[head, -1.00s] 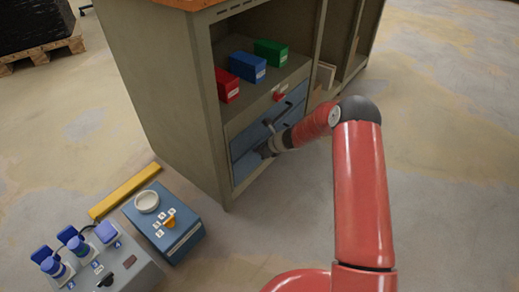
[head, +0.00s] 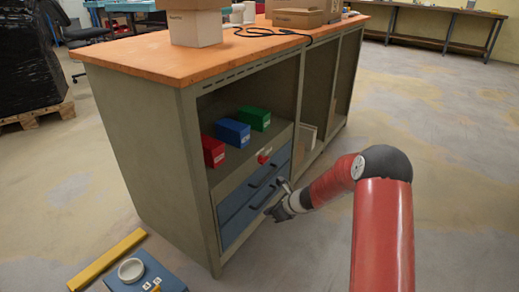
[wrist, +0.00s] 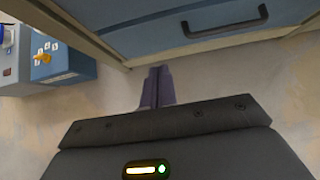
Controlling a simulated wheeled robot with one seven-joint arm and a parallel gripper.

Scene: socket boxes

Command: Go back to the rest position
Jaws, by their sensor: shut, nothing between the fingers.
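My gripper (head: 274,213) is at the end of my red arm, in front of the blue drawers (head: 251,204) of the workbench and apart from their handles as far as I can see. In the wrist view its two fingers (wrist: 157,84) lie together, shut with nothing between them. A blue drawer front (wrist: 150,35) with a dark handle (wrist: 225,27) is just beyond the fingertips there. Both drawers look closed.
Red (head: 213,150), blue (head: 233,132) and green (head: 254,118) boxes stand on the shelf above the drawers. A blue box with a white dish (head: 131,269) and a yellow bar (head: 108,259) are at lower left. The floor to the right is clear.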

